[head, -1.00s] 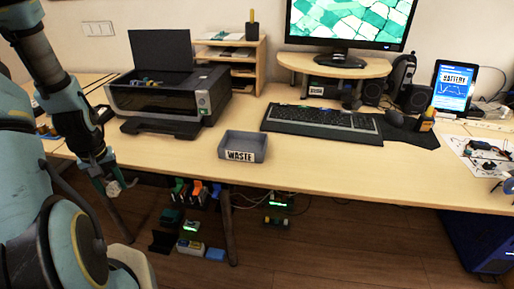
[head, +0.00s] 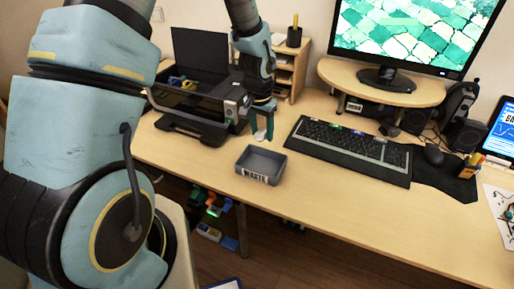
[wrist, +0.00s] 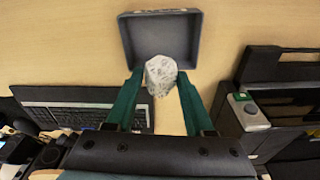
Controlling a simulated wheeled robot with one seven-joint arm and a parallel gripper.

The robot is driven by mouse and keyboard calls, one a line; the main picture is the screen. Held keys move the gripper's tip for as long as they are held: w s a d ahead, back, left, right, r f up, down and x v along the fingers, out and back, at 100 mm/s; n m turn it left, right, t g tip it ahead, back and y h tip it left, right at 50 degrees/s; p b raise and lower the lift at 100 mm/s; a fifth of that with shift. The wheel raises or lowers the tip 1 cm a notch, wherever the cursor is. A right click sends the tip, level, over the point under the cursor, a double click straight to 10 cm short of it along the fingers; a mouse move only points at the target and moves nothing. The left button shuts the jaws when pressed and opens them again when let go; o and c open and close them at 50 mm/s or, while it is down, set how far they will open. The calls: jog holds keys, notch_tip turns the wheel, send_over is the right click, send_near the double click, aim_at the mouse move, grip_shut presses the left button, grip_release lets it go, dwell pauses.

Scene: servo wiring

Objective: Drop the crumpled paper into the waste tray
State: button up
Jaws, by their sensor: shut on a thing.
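The crumpled paper (wrist: 160,75) is a pale grey-white ball held between the green fingertips of my gripper (wrist: 160,88) in the wrist view. My gripper (head: 264,122) is shut on it above the desk in the head view, behind the waste tray as seen there. The waste tray (head: 259,179) is a grey open box with a WASTE label on its front, near the desk's front edge. It also shows at the top of the wrist view (wrist: 125,38), its near rim just beyond the paper. The paper is not over the middle of the tray.
A black printer (head: 196,100) stands left of and behind the tray. A keyboard (head: 348,150) lies to the right, with a mouse (head: 433,155) beyond it. A monitor (head: 405,35) stands on a riser. The desk (head: 330,205) is bare around the tray.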

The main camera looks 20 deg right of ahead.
jog(key=shift+s+d+r+m, duration=0.1)
jog(key=shift+d+r+m, duration=0.1)
jog(key=shift+d, duration=0.25)
jog(key=shift+s+d+r+m, duration=0.1)
jog(key=shift+d+r, duration=0.05)
jog(key=shift+d, duration=0.3)
notch_tip(320, 180, down, 6)
jog(key=b, duration=0.4)
jog(key=o, duration=1.4)
jog(key=shift+c, duration=0.2)
jog(key=shift+r, duration=0.2)
jog(key=r, duration=0.3)
jog(key=r+b, duration=0.1)
jog(key=r, duration=0.3)
jog(key=a+r+b, duration=0.1)
jog(key=r, duration=0.2)
jog(key=shift+s+r, duration=0.25)
jog(key=shift+s, duration=0.1)
